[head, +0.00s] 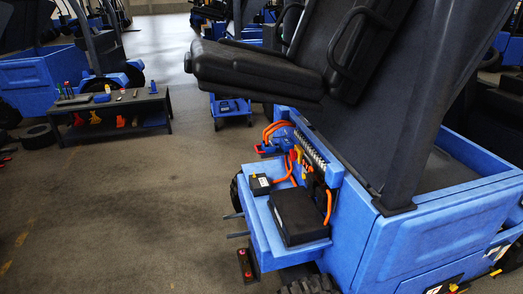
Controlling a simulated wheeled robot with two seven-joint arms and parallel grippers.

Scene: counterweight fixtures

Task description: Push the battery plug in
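A blue vehicle (375,245) with a tilted black seat stands at the right, its side bay open. A large black box (298,218), which looks like a battery, sits on its blue fold-out shelf (259,235). A small black block (261,185) with a light label lies at the shelf's left edge, with an orange cable (284,179) running to it. Another orange cable (328,205) comes down by the large box. I cannot tell which part is the battery plug or whether it is seated. Neither of my grippers is in view.
A dark low bench (113,104) with bottles and tools stands at the left. The black seat (245,68) overhangs the area behind the bay. The grey floor (130,220) left of the vehicle is clear.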

